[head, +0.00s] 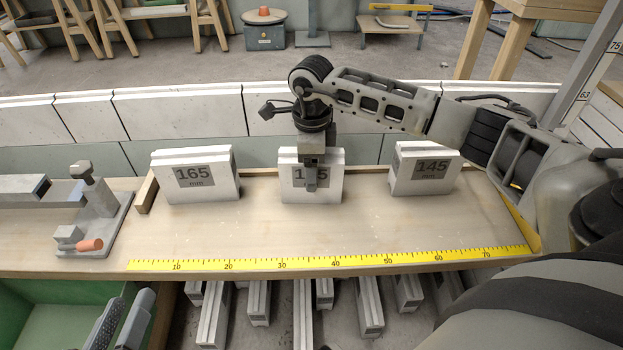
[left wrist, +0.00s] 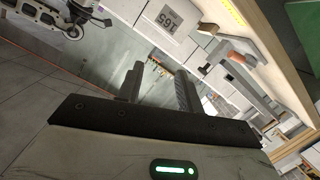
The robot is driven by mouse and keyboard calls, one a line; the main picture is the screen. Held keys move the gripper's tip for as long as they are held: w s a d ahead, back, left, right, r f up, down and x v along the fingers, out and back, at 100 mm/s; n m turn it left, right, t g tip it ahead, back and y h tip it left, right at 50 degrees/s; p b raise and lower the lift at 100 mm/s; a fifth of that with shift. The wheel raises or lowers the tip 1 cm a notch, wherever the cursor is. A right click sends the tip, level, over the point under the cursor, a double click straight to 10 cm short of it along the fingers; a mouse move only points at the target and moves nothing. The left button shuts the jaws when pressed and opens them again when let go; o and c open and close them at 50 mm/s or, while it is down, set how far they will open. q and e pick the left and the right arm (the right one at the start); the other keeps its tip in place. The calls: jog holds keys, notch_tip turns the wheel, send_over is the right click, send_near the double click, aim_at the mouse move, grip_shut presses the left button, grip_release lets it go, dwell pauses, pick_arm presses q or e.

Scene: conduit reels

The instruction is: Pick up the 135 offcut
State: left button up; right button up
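Three pale labelled blocks stand upright on the wooden bench. The middle block (head: 327,185) reads "1_5", its middle digit hidden by a finger. The 165 block (head: 195,177) stands left of it and the 145 block (head: 424,169) right of it. The 165 block also shows in the left wrist view (left wrist: 167,18). My right gripper (head: 311,176) points down over the middle block with one finger in front of its face. The other finger is hidden, so I cannot tell whether it grips. My left gripper (head: 134,298) is low at the left, open and empty; its parted fingers show in the left wrist view (left wrist: 160,70).
A yellow measuring tape (head: 330,260) runs along the bench's front edge. A grey clamp fixture with an orange handle (head: 90,244) stands at the left. A green bin (head: 55,312) is below it. Several pale offcuts lie below the bench. The bench between blocks and tape is clear.

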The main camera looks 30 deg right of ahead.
jog(key=shift+f, duration=0.5)
jog(key=shift+r, duration=0.15)
grip_shut()
pick_arm(q)
jog(key=shift+w+d+r, duration=0.1)
jog(key=shift+w+r, duration=0.1)
jog(key=shift+r, duration=0.2)
pick_arm(e)
jog(key=shift+r, duration=0.1)
